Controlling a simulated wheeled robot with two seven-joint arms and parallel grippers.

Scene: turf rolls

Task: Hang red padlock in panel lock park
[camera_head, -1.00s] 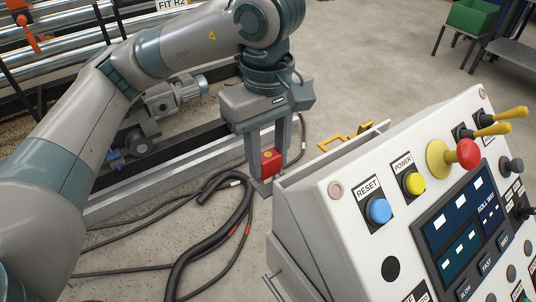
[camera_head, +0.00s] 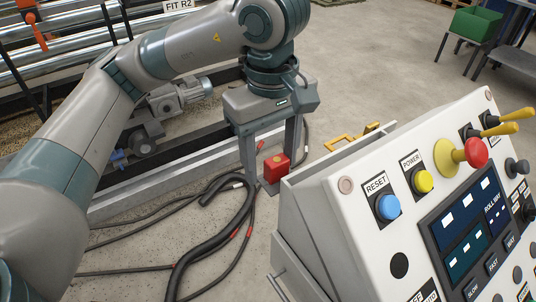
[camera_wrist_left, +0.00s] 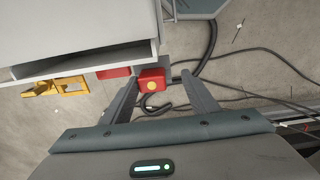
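The red padlock (camera_head: 277,166) is a small red block with a yellow round mark. It is beside the back left edge of the control panel in the head view. My left gripper (camera_head: 268,172) points down with its fingers spread on either side of the padlock. In the left wrist view the padlock (camera_wrist_left: 151,74) shows between the fingertips, with a gap towards the right finger. What supports it is not clear. A yellow bracket (camera_head: 352,137), perhaps the lock park, stands behind the panel's top edge. It also shows in the wrist view (camera_wrist_left: 70,86). My right gripper is out of view.
The control panel (camera_head: 345,240) with buttons and levers fills the lower right. Another red piece (camera_wrist_left: 114,73) lies by the panel in the wrist view. Black cables (camera_head: 215,235) lie on the floor below. Metal rollers stand at the upper left.

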